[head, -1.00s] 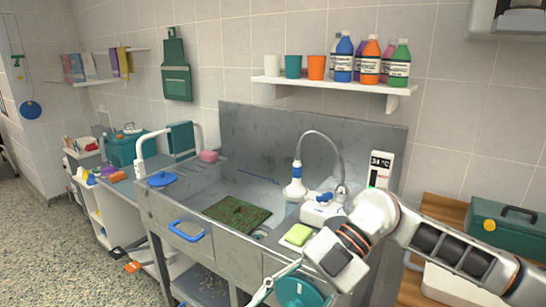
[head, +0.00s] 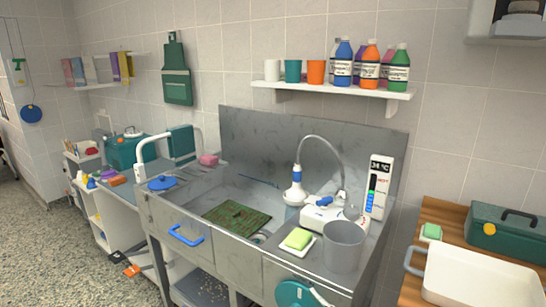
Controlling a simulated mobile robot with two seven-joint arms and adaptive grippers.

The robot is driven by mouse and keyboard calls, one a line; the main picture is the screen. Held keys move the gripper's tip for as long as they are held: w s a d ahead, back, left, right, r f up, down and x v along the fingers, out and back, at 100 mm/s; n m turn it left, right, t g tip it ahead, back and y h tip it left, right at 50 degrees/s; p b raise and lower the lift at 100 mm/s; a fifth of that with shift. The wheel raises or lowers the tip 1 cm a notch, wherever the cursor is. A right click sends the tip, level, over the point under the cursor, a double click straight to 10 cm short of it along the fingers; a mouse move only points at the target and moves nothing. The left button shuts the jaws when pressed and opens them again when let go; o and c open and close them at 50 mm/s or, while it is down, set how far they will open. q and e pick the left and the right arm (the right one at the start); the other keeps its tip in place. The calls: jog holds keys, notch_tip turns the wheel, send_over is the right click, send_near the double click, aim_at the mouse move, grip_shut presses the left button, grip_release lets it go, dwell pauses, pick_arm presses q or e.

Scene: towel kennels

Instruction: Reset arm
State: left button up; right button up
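No gripper and no arm of mine shows in the head view now. The steel wash tub (head: 205,245) stands in the middle, with a green mat (head: 237,215) in its basin. On its right ledge are a grey cup (head: 343,246), a green and yellow sponge (head: 298,238) on a white dish, and a white tap unit (head: 322,218) with a hose and a shower head (head: 295,190). A temperature display (head: 379,187) stands behind the cup.
A wooden counter (head: 432,214) at the right holds a white tray (head: 478,282), a green box (head: 506,235) and another sponge (head: 431,231). A wall shelf (head: 335,90) above carries cups and bottles. The floor (head: 55,240) at the left is clear.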

jog(key=s+d+f+m+g+h, duration=0.1)
jog(key=s+d+f+g+h, duration=0.1)
jog(key=f, duration=0.7)
jog(key=s+d+f+m+g+h, duration=0.2)
jog(key=s+d+f+h, duration=0.2)
jog(key=s+d+f, duration=0.3)
jog(key=s+d+f+m+g+h, duration=0.1)
jog(key=s+d+f+g+h, duration=0.1)
jog(key=s+f, duration=0.5)
notch_tip(320, 180, down, 4)
jog(key=d+h, duration=0.1)
jog(key=d, duration=0.1)
jog(key=shift+s+d+m, duration=0.3)
jog(key=shift+f, duration=0.1)
dwell(1.6)
